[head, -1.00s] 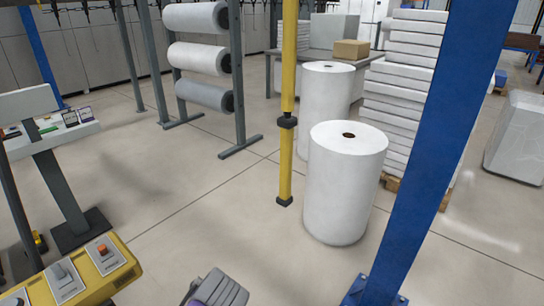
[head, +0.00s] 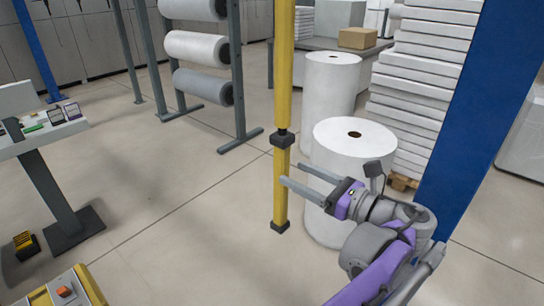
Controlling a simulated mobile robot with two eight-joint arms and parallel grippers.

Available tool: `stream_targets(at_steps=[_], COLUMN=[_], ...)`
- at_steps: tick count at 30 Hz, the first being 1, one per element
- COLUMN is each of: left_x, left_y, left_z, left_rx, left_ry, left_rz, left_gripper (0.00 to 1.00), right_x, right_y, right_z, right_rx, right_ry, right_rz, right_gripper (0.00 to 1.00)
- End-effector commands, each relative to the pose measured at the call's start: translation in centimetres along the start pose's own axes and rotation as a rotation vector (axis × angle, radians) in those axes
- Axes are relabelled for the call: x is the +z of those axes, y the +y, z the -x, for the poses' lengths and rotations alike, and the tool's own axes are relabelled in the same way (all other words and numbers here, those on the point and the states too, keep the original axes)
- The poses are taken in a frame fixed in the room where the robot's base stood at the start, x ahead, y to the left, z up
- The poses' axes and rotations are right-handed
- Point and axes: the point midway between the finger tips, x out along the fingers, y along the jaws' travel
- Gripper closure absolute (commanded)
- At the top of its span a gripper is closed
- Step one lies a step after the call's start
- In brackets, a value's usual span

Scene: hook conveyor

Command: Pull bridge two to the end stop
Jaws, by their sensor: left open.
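A yellow hanging pole (head: 281,190) with black collars comes down from above. Its lower end hangs over the floor. My left gripper (head: 289,170) is open, with its two grey fingers pointing left at the lower part of the pole. The lower fingertip overlaps the pole's right edge in the picture. The upper fingertip is just right of the pole. I cannot tell whether either touches it. Nothing is held between the fingers. The bridge and the end stop are out of view. My right gripper is not in view.
White rolls (head: 354,150) stand right behind the gripper, close to it. A blue post (head: 470,120) rises at the right. A rack with horizontal rolls (head: 203,86) stands behind left. A yellow control box (head: 62,290) is at the lower left.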

Motion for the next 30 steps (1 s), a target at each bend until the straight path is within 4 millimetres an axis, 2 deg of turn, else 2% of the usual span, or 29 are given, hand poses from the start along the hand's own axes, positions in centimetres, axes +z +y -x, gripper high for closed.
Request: stream_targets(at_steps=[1, 6, 12, 18, 25, 30], left_x=[0.2, 0.2, 0.1, 0.0, 0.0, 0.0], left_y=[0.0, 0.1, 0.0, 0.0, 0.0, 0.0], left_z=[-1.2, -4.5, -7.3, -8.2, -8.2, -8.2], left_rx=[0.005, 0.004, 0.002, 0.0, 0.0, 0.0], left_ry=[-0.001, 0.0, 0.001, 0.002, 0.002, 0.002], left_rz=[0.001, 0.001, 0.002, 0.002, 0.002, 0.002], left_gripper=[0.32, 0.32, 0.32, 0.32, 0.32, 0.63], right_x=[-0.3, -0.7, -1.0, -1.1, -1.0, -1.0], right_y=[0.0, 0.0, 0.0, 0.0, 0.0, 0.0], right_z=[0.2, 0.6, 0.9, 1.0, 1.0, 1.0], right_rx=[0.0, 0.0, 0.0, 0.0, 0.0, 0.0], right_ry=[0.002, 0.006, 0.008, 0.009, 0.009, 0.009], right_rz=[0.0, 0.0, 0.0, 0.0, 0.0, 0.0], right_gripper=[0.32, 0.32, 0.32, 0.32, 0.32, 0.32])
